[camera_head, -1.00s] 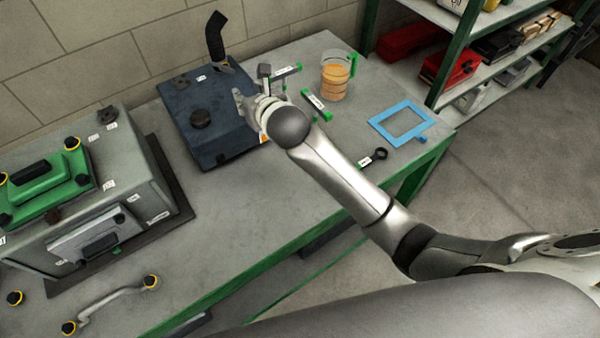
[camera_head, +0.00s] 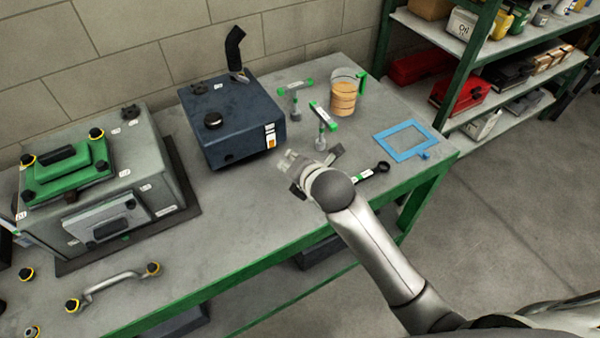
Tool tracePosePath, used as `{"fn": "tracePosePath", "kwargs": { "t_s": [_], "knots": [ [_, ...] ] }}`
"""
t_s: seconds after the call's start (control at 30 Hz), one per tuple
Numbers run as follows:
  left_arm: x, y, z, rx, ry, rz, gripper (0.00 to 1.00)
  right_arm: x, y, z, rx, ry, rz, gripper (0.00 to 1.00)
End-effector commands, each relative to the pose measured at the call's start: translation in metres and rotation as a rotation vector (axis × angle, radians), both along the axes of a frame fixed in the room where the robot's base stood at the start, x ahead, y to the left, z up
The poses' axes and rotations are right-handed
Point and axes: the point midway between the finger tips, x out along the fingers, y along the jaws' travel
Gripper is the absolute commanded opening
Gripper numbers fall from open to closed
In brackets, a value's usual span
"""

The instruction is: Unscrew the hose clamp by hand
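A short black hose (camera_head: 235,50) stands upright, slightly bent, at the back right of a dark blue tank (camera_head: 240,105) on the bench. My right gripper (camera_head: 316,171) is over the bench in front of the tank's right side, well apart from the hose. Its two dark fingertips are spread, and nothing shows between them. My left gripper is not in view.
Two green-handled T-tools (camera_head: 323,116) stand right of the tank, near a jug of orange liquid (camera_head: 344,97). A grey engine block (camera_head: 170,185) with a green cover stands left.

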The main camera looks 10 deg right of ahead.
Motion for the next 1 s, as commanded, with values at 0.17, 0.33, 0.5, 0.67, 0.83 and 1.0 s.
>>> {"fn": "tracePosePath", "kwargs": {
  "t_s": [0.17, 0.33, 0.5, 0.67, 0.83, 1.0],
  "knots": [
    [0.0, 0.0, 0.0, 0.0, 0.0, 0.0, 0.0, -0.005, -0.002, -0.004, 0.032, 0.018, -0.028, 0.35],
    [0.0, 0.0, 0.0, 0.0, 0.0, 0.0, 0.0, -0.005, -0.002, -0.004, 0.034, 0.02, -0.029, 0.35],
    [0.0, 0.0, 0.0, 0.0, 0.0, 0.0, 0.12, -0.006, -0.003, -0.005, 0.041, 0.023, -0.036, 0.35],
    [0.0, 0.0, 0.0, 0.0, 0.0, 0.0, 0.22, -0.027, -0.011, -0.017, 0.16, 0.091, -0.148, 0.35],
    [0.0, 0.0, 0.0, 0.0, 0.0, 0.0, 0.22, -0.075, -0.032, -0.041, 0.424, 0.237, -0.437, 0.35],
    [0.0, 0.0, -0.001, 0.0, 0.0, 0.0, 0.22, -0.129, -0.054, -0.063, 0.682, 0.373, -0.785, 0.35]
  ]
}}
